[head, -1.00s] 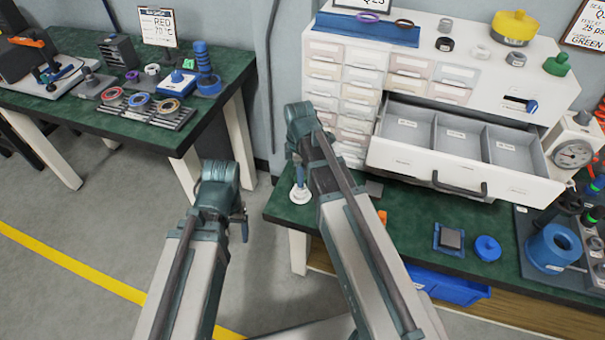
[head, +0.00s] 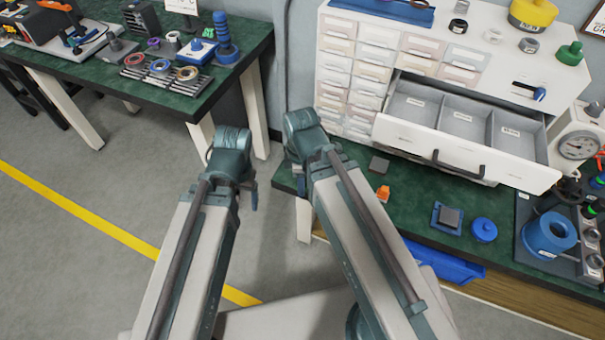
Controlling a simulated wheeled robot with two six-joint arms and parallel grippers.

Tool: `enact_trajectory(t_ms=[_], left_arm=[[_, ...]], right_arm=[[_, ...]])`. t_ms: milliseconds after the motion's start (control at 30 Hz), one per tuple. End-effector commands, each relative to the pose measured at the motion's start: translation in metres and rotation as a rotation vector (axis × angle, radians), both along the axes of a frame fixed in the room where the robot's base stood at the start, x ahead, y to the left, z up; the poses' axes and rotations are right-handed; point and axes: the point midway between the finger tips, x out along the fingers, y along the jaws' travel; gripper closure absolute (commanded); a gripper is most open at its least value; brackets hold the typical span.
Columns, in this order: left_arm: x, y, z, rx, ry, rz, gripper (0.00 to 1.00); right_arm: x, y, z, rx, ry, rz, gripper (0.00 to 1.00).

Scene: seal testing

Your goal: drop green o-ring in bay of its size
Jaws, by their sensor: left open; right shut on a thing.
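An open white drawer (head: 402,136) sticks out of the cabinet, with three grey bays side by side: left (head: 416,106), middle (head: 464,124) and right (head: 512,143). Each has a small label too small to read. The bays look empty. I cannot make out the green o-ring in this view. My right gripper (head: 301,182) points down by the bench's left corner, left of the drawer, mostly hidden behind its own arm. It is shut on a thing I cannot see. My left gripper (head: 252,196) is open, over the floor gap between the two benches.
The white cabinet (head: 350,60) has several small closed drawers. On the green bench lie an orange piece (head: 383,193), a square block (head: 448,217) and a blue round part (head: 484,230). A blue cylinder (head: 549,236) and a dial gauge (head: 577,146) stand right. Another bench (head: 115,88) holds rings.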

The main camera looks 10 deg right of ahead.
Motion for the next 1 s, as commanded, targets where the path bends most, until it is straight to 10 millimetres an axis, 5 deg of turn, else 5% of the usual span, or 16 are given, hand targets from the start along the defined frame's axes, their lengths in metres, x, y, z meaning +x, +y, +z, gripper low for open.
enact_trajectory(t_ms=[1000], left_arm=[[0.000,0.000,0.045,0.000,0.000,0.000,0.23]], right_arm=[[-0.001,0.001,0.045,0.000,0.000,-0.001,1.00]])
